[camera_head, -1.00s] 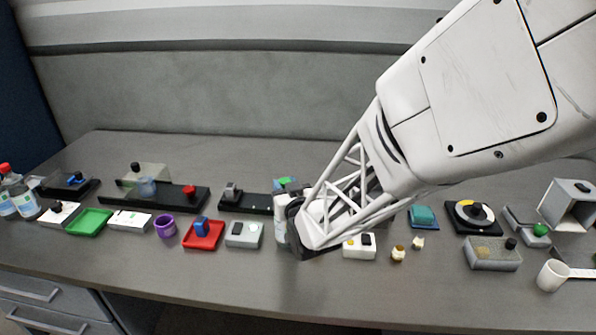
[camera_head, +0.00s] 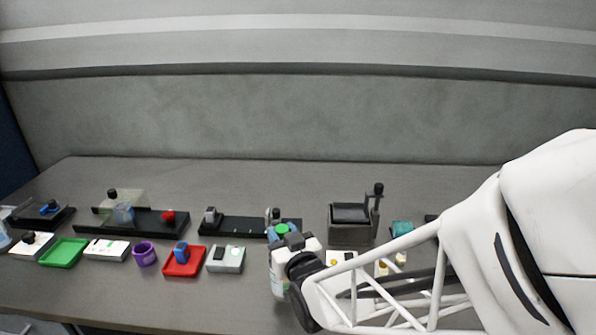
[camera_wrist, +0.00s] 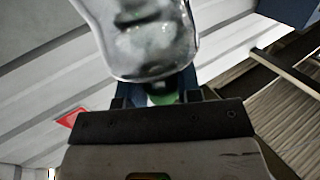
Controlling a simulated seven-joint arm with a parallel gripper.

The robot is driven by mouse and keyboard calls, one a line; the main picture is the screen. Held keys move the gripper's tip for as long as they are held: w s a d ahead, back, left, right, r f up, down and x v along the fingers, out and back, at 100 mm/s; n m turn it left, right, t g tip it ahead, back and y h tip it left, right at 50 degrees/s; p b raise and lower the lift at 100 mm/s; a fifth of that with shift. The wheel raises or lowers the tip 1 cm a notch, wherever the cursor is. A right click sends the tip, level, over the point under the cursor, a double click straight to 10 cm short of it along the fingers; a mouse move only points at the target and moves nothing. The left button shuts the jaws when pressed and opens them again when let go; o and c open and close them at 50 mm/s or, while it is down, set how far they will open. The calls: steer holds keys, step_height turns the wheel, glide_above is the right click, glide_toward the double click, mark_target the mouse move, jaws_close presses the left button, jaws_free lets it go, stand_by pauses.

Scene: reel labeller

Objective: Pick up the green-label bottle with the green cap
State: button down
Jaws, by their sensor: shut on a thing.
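The bottle with the green cap (camera_head: 282,229) stands out in front of the dark rail in the head view. Its body (camera_head: 277,277) is clear and pale, with a hint of green low down; the label is mostly hidden. My gripper (camera_head: 288,242) is shut on the bottle near its top, reaching in from the right. In the wrist view the clear bottle body (camera_wrist: 148,38) fills the top middle, and the green cap (camera_wrist: 163,98) shows between the dark fingers. I cannot tell whether the bottle's base touches the table.
A grey box (camera_head: 224,259) and a red tray (camera_head: 184,263) with a blue piece lie left of the bottle. A purple cup (camera_head: 145,254) and a green tray (camera_head: 63,252) are farther left. A black stand (camera_head: 351,222) is behind right. The table's front strip is mostly clear.

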steer(key=shift+v, duration=1.85)
steer(key=shift+r, duration=0.2)
steer(key=shift+w+a, duration=0.1)
